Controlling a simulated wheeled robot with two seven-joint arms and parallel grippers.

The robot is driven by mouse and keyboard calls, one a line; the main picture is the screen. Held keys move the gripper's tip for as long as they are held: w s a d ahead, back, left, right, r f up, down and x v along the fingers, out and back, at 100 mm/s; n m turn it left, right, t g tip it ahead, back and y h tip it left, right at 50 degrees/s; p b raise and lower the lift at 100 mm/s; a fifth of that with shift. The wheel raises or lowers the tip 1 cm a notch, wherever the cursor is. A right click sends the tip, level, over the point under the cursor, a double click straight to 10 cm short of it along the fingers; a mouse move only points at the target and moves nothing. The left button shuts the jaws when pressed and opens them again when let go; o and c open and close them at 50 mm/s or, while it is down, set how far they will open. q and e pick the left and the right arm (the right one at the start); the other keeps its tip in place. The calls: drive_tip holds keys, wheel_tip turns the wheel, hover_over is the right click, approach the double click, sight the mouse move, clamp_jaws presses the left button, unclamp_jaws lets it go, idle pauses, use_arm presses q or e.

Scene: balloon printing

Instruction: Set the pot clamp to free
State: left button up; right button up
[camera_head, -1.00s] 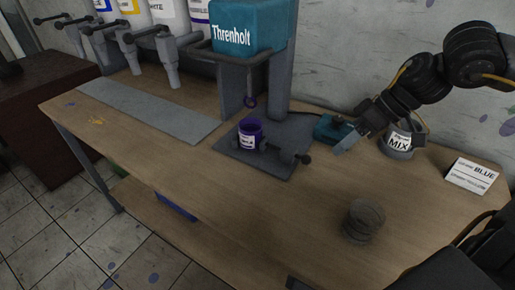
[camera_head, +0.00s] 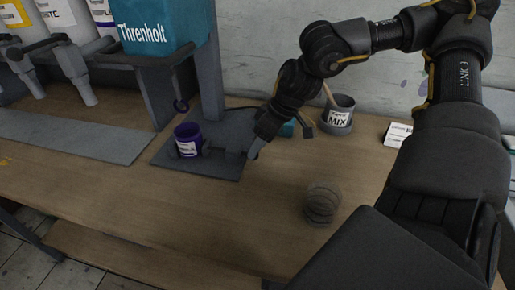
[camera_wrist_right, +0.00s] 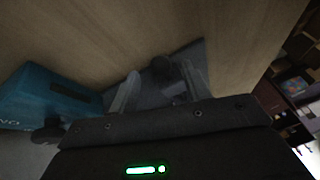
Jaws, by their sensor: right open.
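A purple pot (camera_head: 187,140) with a white label stands upright on the grey base plate (camera_head: 175,165) of the Threnholt machine. The pot clamp's grey body (camera_head: 229,153) sits just right of the pot, and my right gripper partly hides it. My right gripper (camera_head: 254,149) is open and reaches down beside the clamp. In the right wrist view its two fingers (camera_wrist_right: 161,90) stand apart, with the clamp's dark knob (camera_wrist_right: 160,65) showing between and beyond them. I cannot tell whether either finger touches it. My left gripper is not in view.
A teal box (camera_wrist_right: 50,97) is close to the right gripper. A grey MIX container (camera_head: 338,117) and a white card (camera_head: 397,133) stand behind. A round ridged dark object (camera_head: 321,203) stands on the wooden bench (camera_head: 225,225), whose front is mostly clear.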

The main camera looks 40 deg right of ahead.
drive_tip(key=shift+x, duration=1.05)
clamp_jaws()
